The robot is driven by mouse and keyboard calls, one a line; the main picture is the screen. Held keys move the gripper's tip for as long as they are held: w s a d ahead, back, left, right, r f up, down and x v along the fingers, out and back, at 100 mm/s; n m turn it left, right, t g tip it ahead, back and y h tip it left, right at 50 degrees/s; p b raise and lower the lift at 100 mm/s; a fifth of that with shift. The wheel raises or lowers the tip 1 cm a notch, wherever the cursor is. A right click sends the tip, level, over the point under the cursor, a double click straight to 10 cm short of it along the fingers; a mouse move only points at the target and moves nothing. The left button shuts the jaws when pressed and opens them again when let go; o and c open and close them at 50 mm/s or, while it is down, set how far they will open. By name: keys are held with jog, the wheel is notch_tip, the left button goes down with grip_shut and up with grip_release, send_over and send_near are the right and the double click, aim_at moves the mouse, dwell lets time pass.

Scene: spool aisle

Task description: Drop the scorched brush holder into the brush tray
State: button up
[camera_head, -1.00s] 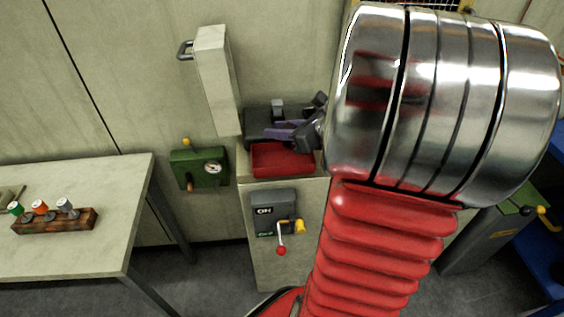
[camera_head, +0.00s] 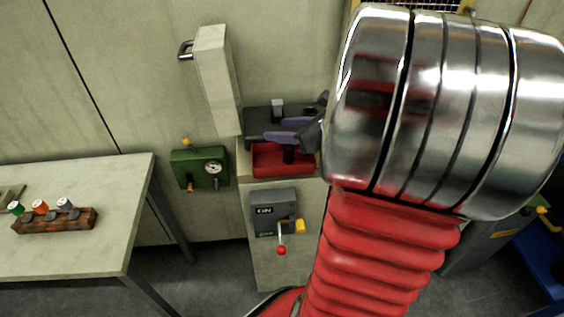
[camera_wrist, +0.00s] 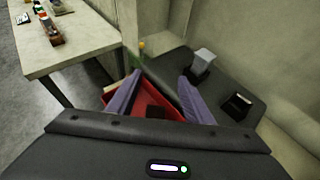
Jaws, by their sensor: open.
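The red brush tray (camera_head: 264,166) sits on the pale cabinet, below my gripper (camera_head: 280,137). It also shows in the wrist view (camera_wrist: 110,95). My gripper's purple fingers are spread apart above the tray, with nothing between their tips in the wrist view (camera_wrist: 160,77). The scorched brush holder (camera_head: 288,156), a dark block, is below the fingers at the tray. In the wrist view the dark block (camera_wrist: 157,112) shows against the red tray, between the fingers. I cannot tell whether it rests on the tray floor or is just above it.
Behind the tray is a dark housing (camera_wrist: 225,85) with a grey-topped block (camera_wrist: 203,62) and a dark square slot (camera_wrist: 237,106). An open cabinet door (camera_head: 215,80) stands at the left. A bench (camera_head: 110,210) holds a wooden rack (camera_head: 55,222). A switch box (camera_head: 272,208) is below the tray.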

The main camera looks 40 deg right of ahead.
jog(key=v, duration=1.2)
jog(key=shift+s, duration=0.25)
dwell(0.5)
